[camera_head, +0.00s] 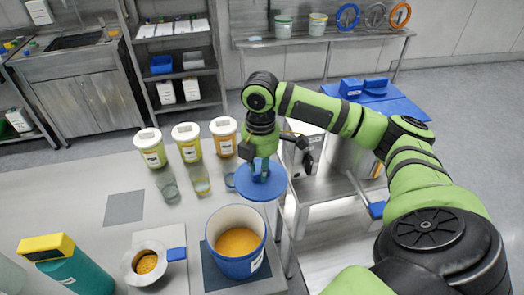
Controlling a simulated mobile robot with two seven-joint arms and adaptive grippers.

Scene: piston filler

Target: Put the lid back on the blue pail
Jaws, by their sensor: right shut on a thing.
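The blue pail (238,268) stands open on a dark square mat at the front right of the table, with orange-yellow contents inside. Its blue lid (273,188) is a flat round disc, beyond the pail and slightly right, by the table's right edge. My right gripper (260,172) points down onto the middle of the lid and is shut on it; the fingertips are partly hidden. The lid appears level and apart from the pail, and I cannot tell its exact height. My left gripper is not in view.
Several lidded tubs (187,143) and glasses (200,184) stand left of the lid. A metal funnel-like bowl (135,272) and a teal container with a yellow top (75,270) are left of the pail. Metal machinery (325,185) stands right of the table.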

